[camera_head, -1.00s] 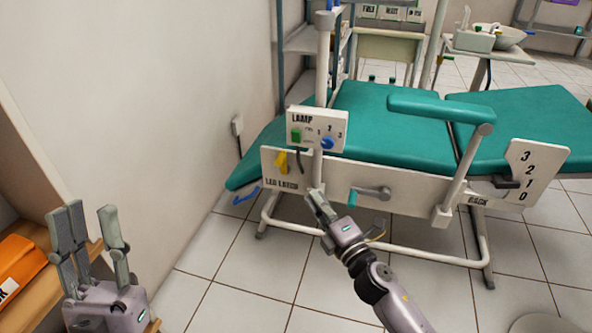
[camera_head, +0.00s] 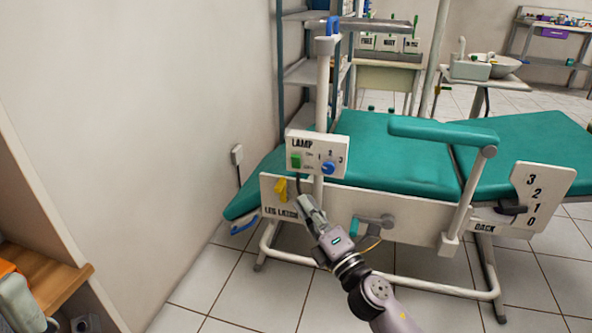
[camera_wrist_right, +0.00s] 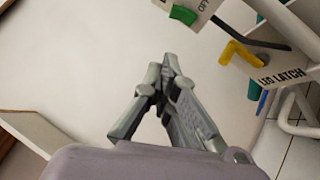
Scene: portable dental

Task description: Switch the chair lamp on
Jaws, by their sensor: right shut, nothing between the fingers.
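The lamp panel (camera_head: 317,152) is a white box marked LAMP on the chair's post, with a green switch (camera_head: 296,160) at its left and a blue knob (camera_head: 328,168) by the numbers 1, 2, 3. In the right wrist view the panel's edge shows at the top, with the dark green switch (camera_wrist_right: 183,15) on it. My right gripper (camera_head: 305,201) is shut and empty, below the panel and in front of the LEG LATCH plate. Its fingers (camera_wrist_right: 167,70) show in the right wrist view, apart from the switch.
The yellow leg latch (camera_head: 280,189) and a teal-handled crank (camera_head: 371,227) are close to my right gripper. The green chair (camera_head: 400,150) has an armrest and a BACK lever plate (camera_head: 540,190). A wooden shelf (camera_head: 50,280) stands at the left. The floor between is clear.

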